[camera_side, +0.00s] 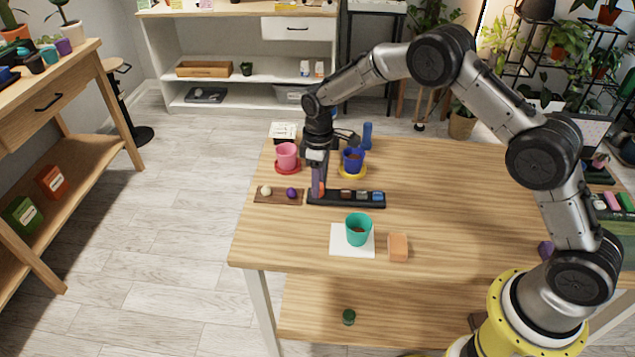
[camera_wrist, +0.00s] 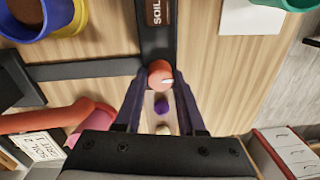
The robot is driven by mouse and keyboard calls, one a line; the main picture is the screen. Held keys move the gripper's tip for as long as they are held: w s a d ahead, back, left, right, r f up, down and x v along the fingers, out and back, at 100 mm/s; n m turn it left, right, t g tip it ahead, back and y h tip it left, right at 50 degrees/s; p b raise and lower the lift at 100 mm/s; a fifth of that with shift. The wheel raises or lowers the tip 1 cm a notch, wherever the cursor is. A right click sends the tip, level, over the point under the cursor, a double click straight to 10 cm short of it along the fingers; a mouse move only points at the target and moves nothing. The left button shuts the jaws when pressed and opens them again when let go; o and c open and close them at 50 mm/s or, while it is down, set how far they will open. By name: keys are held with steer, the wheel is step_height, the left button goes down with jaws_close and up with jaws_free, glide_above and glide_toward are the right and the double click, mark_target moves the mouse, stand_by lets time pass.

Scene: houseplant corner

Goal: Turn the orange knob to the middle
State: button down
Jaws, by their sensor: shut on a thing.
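The orange knob (camera_wrist: 159,72) sits at one end of a long black strip (camera_side: 346,200) on the wooden table. In the wrist view it is round with a white mark pointing to the right. My gripper (camera_wrist: 160,82) is shut on it, with one finger at each side. In the side view my gripper (camera_side: 318,190) points down at the strip's left end, and a bit of the orange knob (camera_side: 322,189) shows beside the fingers. A SOIL label (camera_wrist: 157,12) shows on the strip in the wrist view.
A pink pot (camera_side: 287,155) on a red saucer and a blue pot (camera_side: 353,159) on a yellow saucer stand behind. A brown board (camera_side: 278,197) with a white ball and a purple ball lies left. A teal pot (camera_side: 358,229) and an orange block (camera_side: 398,247) stand in front.

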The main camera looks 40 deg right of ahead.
steer(key=shift+r, duration=0.1)
stand_by(0.4)
steer(key=c, duration=0.5)
jaws_free()
step_height(320, 180, up, 14)
steer(key=shift+w+d, duration=0.15)
steer(key=shift+d, duration=0.1)
